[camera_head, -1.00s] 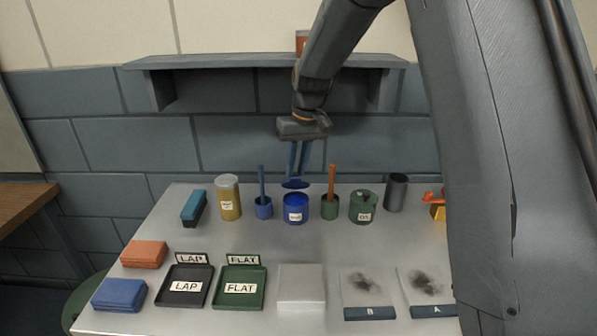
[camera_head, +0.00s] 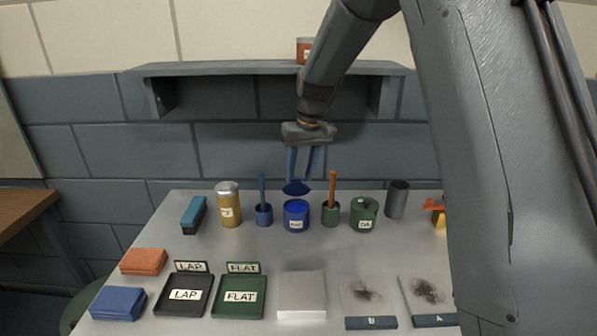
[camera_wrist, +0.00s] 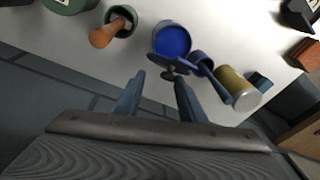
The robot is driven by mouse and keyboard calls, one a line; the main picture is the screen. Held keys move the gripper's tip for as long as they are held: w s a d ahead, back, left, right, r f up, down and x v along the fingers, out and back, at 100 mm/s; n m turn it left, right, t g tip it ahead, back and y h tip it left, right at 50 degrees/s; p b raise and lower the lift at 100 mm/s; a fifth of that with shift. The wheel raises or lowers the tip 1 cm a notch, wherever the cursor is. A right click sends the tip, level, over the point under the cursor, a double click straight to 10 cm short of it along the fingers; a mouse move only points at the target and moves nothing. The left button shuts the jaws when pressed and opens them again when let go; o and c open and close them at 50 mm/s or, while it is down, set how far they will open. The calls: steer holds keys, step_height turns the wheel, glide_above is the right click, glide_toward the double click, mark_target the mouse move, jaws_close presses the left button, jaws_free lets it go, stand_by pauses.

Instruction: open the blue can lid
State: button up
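The blue can (camera_head: 296,218) stands in the back row of the table with a white label on its front. Its top is uncovered, and the wrist view shows its bright blue inside (camera_wrist: 172,41). The dark blue lid (camera_head: 296,187) is raised and tilted at the can's rear edge; in the wrist view the lid (camera_wrist: 177,66) appears almost edge-on. Whether it touches the rim is unclear. My gripper (camera_head: 301,177) points down just above the lid. Its fingers are spread with a gap between them (camera_wrist: 158,78), and the lid is near one fingertip, not clamped.
A blue cup with a handle (camera_head: 264,214) and a green cup with an orange handle (camera_head: 330,214) closely flank the can. A yellow can (camera_head: 228,207) and green can (camera_head: 363,214) stand farther out. A shelf (camera_head: 265,68) runs above. Trays and pads fill the front.

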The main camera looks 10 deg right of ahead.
mark_target(302, 190)
steer(key=shift+a, duration=0.3)
steer(key=shift+r, duration=0.5)
step_height(302, 190, up, 7)
steer(key=s+d+b, duration=0.1)
steer(key=b, duration=0.1)
steer(key=shift+f, duration=0.15)
